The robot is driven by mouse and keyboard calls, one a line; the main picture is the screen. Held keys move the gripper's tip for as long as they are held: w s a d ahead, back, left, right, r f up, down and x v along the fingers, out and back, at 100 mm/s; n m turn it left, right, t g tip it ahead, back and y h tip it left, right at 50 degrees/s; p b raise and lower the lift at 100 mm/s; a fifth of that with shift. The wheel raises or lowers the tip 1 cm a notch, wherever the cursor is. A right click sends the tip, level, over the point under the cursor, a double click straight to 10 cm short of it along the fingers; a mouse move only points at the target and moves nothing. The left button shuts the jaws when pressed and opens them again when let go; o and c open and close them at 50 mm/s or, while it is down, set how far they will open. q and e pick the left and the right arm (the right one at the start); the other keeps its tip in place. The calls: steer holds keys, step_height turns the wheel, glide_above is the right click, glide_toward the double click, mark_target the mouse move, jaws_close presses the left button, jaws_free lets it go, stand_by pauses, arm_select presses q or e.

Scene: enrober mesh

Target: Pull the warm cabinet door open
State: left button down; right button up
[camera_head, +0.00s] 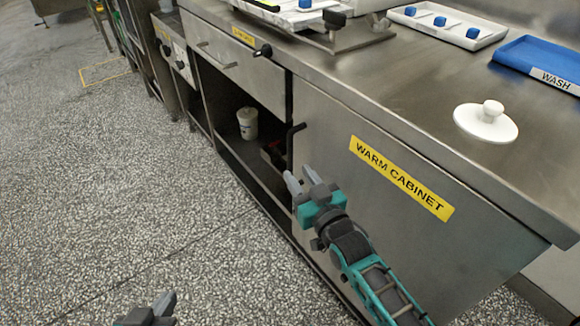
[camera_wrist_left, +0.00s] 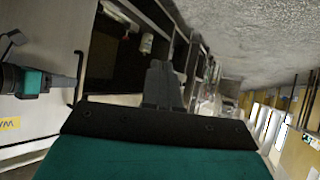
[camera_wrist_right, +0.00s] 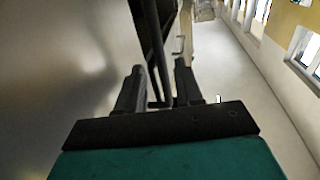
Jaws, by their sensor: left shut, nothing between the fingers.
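The warm cabinet door (camera_head: 340,190) is a grey steel panel with a yellow WARM CABINET label (camera_head: 401,177). It looks shut, flush under the counter. Its dark bar handle (camera_head: 293,143) is at the door's left edge; it also shows in the left wrist view (camera_wrist_left: 77,92). My right gripper (camera_head: 302,178) is at the handle's lower part, fingers apart. In the right wrist view the dark bar (camera_wrist_right: 157,50) runs between the fingertips (camera_wrist_right: 158,72); contact cannot be told. My left gripper (camera_head: 163,304) is shut and empty, low over the floor, away from the door.
Left of the door is an open shelf bay with a white tub (camera_head: 247,123) and a dark-and-red item. A drawer (camera_head: 225,55) is above it. On the counter are a white lid (camera_head: 486,122), a blue WASH tray (camera_head: 540,60) and a white tray (camera_head: 450,28). The floor (camera_head: 120,200) in front is clear.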

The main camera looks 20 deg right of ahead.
mark_target(291, 165)
steer(key=shift+w+a+b, duration=0.25)
steer(key=shift+w+b, duration=0.1)
steer(key=shift+w, duration=1)
steer(key=shift+w+a+b, duration=0.2)
steer(key=shift+w+b, duration=0.1)
steer(key=shift+w, duration=1)
steer(key=shift+c, duration=0.3)
jaws_close()
